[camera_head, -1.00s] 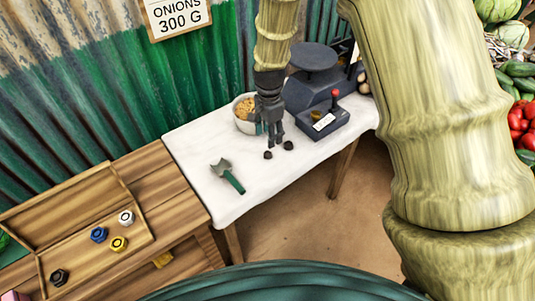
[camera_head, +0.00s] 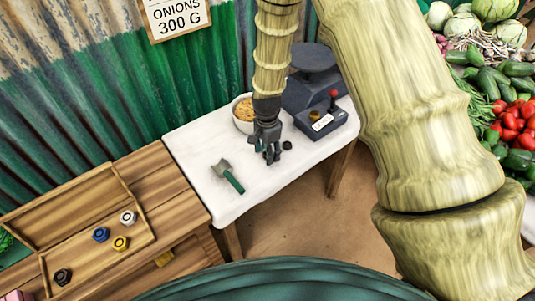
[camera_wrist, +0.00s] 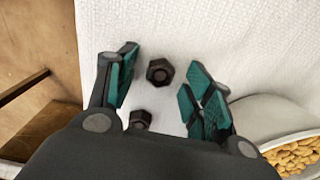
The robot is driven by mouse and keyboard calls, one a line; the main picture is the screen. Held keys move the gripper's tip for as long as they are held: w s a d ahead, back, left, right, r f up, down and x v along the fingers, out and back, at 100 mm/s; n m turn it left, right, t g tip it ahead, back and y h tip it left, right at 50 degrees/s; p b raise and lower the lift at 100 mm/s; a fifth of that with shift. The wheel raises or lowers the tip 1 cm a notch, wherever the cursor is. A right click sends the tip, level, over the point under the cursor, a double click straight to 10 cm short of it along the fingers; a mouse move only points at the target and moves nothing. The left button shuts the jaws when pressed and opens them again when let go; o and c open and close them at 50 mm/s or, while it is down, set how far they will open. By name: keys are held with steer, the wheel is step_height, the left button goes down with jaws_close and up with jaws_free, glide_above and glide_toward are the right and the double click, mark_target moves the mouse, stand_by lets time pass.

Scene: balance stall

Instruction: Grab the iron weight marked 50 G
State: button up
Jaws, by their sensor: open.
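Two dark hexagonal iron weights lie on the white table, and I cannot read a mark on either. In the wrist view, one weight (camera_wrist: 160,72) shows between the fingertips, and a second weight (camera_wrist: 140,119) lies closer to the palm, partly hidden by my gripper. In the head view, one dark weight (camera_head: 287,145) shows just right of the fingers. My gripper (camera_head: 271,157) points down over the table, open and empty, and its teal finger pads (camera_wrist: 160,83) stand apart on both sides of the weights.
A bowl (camera_head: 239,124) of brown food stands behind my gripper. A dark scale (camera_head: 320,122) with a red-knobbed lever stands to the right. A green-handled tool (camera_head: 228,175) lies at left. A wooden box (camera_head: 134,196) holds several coloured hexagonal pieces.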

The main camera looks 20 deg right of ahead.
steer(key=c, duration=1.1)
